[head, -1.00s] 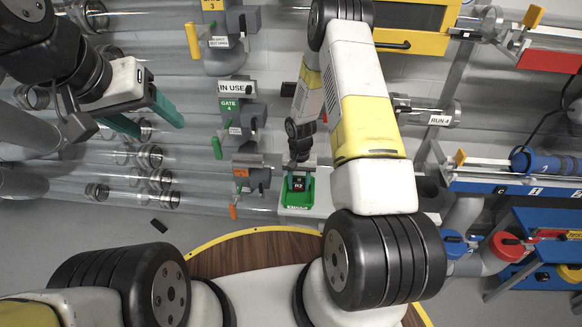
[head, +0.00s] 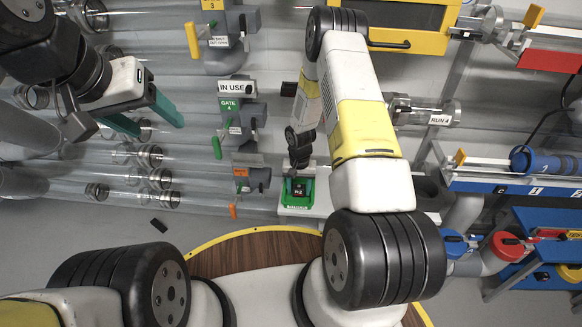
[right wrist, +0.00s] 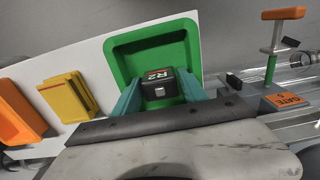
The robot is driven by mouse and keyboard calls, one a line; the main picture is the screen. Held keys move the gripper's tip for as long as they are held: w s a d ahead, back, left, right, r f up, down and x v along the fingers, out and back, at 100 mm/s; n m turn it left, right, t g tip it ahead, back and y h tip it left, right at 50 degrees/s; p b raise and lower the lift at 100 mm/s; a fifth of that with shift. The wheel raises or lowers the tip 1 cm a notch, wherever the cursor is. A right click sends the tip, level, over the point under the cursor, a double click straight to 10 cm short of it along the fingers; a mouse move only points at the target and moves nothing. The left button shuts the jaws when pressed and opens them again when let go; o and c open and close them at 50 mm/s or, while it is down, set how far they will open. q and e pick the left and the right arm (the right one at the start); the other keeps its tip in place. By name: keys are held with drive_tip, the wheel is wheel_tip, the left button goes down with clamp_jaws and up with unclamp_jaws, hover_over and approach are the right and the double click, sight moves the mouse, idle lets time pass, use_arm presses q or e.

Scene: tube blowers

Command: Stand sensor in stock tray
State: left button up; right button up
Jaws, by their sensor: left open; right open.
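The sensor (right wrist: 160,84), a small black block with an R2 label, stands in the green stock tray (right wrist: 125,45) in the right wrist view. It also shows in the head view (head: 299,190), inside the tray (head: 296,207). My right gripper (right wrist: 160,95) is open, with a teal finger on each side of the sensor. I cannot tell whether the fingers touch it. The sensor's underside is hidden. My left gripper (head: 143,115) is open and empty at the upper left of the head view, far from the tray.
Yellow blocks (right wrist: 68,97) and an orange block (right wrist: 18,112) lie on the white surface beside the tray. An orange gate handle (right wrist: 283,14) rises at its right. Clear tubes (head: 120,205) and gates (head: 236,125) fill the wall behind.

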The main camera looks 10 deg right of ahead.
wheel_tip(320, 180, up, 11)
wheel_tip(320, 180, up, 12)
drive_tip(key=t, duration=0.1)
hover_over(299, 187)
drive_tip(key=s+r+n+t, duration=0.1)
drive_tip(key=s+r, duration=0.2)
drive_tip(key=r, duration=0.3)
drive_tip(key=s+r+t, duration=0.1)
drive_tip(key=s+r, duration=0.2)
drive_tip(key=r, duration=0.4)
drive_tip(key=s+a+r+n+t+y, duration=0.1)
drive_tip(key=s+r, duration=0.5)
drive_tip(key=s, duration=0.3)
drive_tip(key=s+a+r+n+t+y, duration=0.1)
drive_tip(key=s+r+t, duration=0.1)
drive_tip(key=s+r, duration=0.5)
drive_tip(key=shift+s+a+n, duration=0.15)
drive_tip(key=shift+s+n, duration=0.25)
drive_tip(key=shift+s, duration=0.75)
